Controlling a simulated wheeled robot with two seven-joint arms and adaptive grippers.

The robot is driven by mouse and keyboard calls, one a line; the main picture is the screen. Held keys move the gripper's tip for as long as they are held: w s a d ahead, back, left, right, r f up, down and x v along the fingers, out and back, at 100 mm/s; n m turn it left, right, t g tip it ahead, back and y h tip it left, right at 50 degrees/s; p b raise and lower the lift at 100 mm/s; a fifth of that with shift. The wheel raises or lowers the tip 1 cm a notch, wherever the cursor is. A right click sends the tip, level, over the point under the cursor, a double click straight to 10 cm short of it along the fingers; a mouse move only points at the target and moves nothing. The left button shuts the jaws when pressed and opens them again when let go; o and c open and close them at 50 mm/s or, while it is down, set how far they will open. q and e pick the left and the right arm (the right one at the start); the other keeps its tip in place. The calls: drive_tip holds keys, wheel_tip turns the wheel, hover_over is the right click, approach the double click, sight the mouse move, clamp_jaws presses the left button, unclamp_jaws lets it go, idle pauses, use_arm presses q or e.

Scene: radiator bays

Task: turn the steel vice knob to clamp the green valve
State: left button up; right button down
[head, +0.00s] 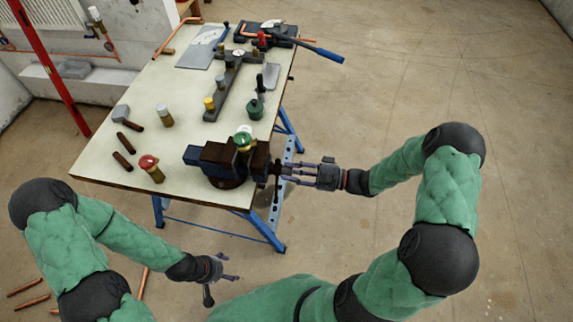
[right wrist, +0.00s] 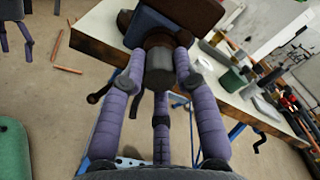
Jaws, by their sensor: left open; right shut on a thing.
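The blue and dark brown vice (head: 213,158) stands at the table's front right corner, and its body shows at the top of the right wrist view (right wrist: 178,15). The green valve (head: 243,139), with a pale top, sits upright at the vice jaws; whether they grip it I cannot tell. The steel vice knob (head: 277,170) is at the vice's right end, with a dark cross bar. My right gripper (head: 286,173) is shut on this knob (right wrist: 158,66), fingers around it. My left gripper (head: 222,268) is open and empty, below the table's front edge.
On the table (head: 110,165) are a red-capped valve (head: 150,166), a white-capped one (head: 164,115), a green can (head: 255,109), a dark rail (head: 229,85) and short brown rods. A blue-handled tool (head: 325,53) overhangs the right edge. Copper pipes lie on the floor. The floor at right is clear.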

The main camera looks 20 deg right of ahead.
drive_tip(key=m+p, duration=0.5)
drive_tip(key=m, duration=0.2)
drive_tip(key=shift+r+m, duration=0.1)
drive_tip(key=shift+m, duration=0.2)
drive_tip(key=c, duration=1.1)
unclamp_jaws()
drive_tip(key=shift+s+d, duration=0.1)
drive_tip(key=shift+d, duration=0.05)
drive_tip(key=shift+v, duration=3.4)
drive_tip(key=shift+d, duration=0.1)
